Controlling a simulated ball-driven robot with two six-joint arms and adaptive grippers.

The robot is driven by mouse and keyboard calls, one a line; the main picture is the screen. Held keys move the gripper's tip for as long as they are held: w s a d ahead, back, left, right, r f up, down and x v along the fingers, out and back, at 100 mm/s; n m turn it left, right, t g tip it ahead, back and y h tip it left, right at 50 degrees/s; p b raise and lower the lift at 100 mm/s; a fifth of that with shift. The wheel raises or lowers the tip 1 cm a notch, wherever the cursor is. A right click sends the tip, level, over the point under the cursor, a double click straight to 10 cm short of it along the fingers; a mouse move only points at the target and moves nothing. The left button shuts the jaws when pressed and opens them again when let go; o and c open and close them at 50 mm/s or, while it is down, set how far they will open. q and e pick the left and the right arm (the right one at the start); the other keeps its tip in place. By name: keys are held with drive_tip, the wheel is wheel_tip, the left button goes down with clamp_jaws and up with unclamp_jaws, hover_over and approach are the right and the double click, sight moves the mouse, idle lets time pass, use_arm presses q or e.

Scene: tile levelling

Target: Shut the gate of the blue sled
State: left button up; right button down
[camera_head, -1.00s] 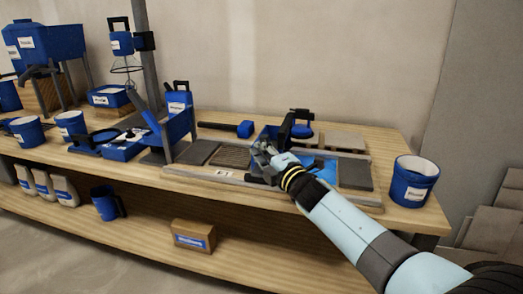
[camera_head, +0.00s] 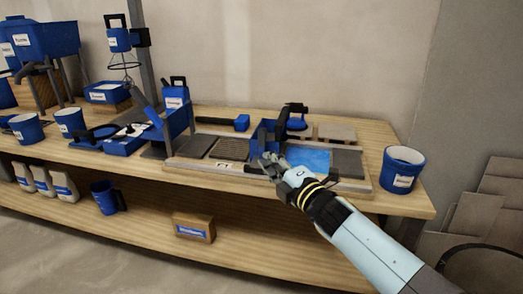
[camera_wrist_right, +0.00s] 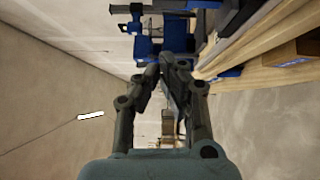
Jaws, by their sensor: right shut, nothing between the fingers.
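The blue sled (camera_head: 264,138) stands on the framed tile bed (camera_head: 212,171) on the bench, with a dark upright handle beside it. Its gate cannot be told apart at this size, so I cannot tell its position. My right gripper (camera_head: 264,164) is shut and empty at the near side of the sled, low by the bed's front rail. Whether it touches the sled is unclear. In the right wrist view the closed fingers (camera_wrist_right: 166,68) point toward blue parts (camera_wrist_right: 146,47). My left gripper is out of view.
A blue bucket (camera_head: 402,170) stands at the bench's right end. A blue-handled tool (camera_head: 240,123) lies behind the bed. Blue equipment (camera_head: 165,125) crowds the bench to the left. A cardboard box (camera_head: 193,227) sits on the lower shelf.

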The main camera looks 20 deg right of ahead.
drive_tip(key=shift+v, duration=1.65)
drive_tip(key=s+d+f+m+g+h, duration=0.2)
drive_tip(key=s+f+m+g, duration=0.2)
drive_tip(key=s+f, duration=0.95)
drive_tip(key=s+d+f+m+g+h, duration=0.15)
drive_tip(key=s+f+m+g, duration=0.25)
drive_tip(key=s+f, duration=1)
drive_tip(key=s+d+f+m+g, duration=0.1)
drive_tip(key=s+f+m+g, duration=0.2)
drive_tip(key=s, duration=0.7)
drive_tip(key=s+d+f+m+g, duration=0.1)
drive_tip(key=s+f+m+g, duration=0.2)
drive_tip(key=s, duration=0.7)
drive_tip(key=s+d+f+m+g+h, duration=0.1)
drive_tip(key=s+f+m+g, duration=0.2)
drive_tip(key=s+f+m, duration=0.3)
drive_tip(key=s+f, duration=0.4)
drive_tip(key=shift+s+m+g, duration=0.3)
drive_tip(key=shift+g, duration=0.1)
